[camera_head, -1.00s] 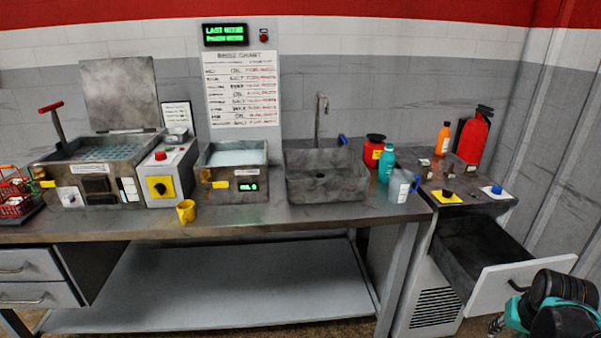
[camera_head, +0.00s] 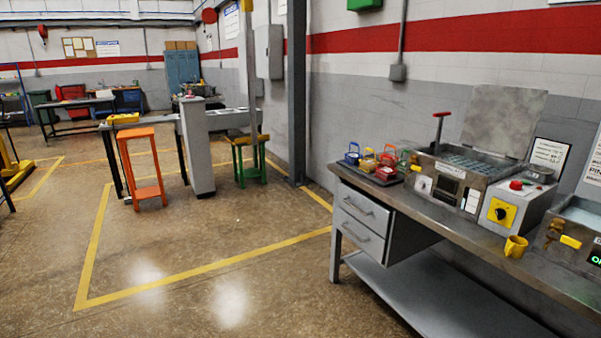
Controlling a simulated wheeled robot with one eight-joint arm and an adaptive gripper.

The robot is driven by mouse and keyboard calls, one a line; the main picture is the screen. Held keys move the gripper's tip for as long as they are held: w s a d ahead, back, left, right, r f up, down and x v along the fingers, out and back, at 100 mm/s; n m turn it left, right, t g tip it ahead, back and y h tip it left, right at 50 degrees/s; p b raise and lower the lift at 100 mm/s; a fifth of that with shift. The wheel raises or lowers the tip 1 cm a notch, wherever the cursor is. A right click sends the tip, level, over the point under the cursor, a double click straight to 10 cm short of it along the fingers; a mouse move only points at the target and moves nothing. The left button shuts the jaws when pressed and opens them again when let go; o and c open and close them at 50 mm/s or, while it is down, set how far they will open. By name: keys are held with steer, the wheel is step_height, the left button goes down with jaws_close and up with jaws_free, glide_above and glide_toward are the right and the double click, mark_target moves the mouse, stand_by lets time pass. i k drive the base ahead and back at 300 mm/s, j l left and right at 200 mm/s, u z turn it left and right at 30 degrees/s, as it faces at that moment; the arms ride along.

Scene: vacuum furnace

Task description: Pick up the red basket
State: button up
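The red basket (camera_head: 386,171) sits on a dark tray (camera_head: 364,174) at the left end of the long metal bench (camera_head: 470,243). It is small in view, at the front right of a group of baskets. Upright handles show above the baskets. My gripper is out of view, so its opening and contents cannot be seen.
A yellow mug (camera_head: 516,247) is near the bench's front edge. Open floor (camera_head: 230,240) lies left of the bench. An orange stool (camera_head: 143,167) stands farther back.

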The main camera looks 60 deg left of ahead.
mark_target(387, 175)
steer(key=u, duration=1.7)
steer(key=z, duration=1.05)
steer(key=i+j, duration=0.15)
steer(key=j, duration=0.25)
steer(key=i+j, duration=0.1)
steer(key=j, duration=0.25)
steer(key=i+j, duration=0.15)
steer(key=j, duration=0.25)
steer(key=i+j, duration=0.15)
steer(key=j, duration=0.2)
steer(key=i+j, duration=0.1)
steer(key=j, duration=0.3)
steer(key=i+j, duration=0.15)
steer(key=j, duration=0.25)
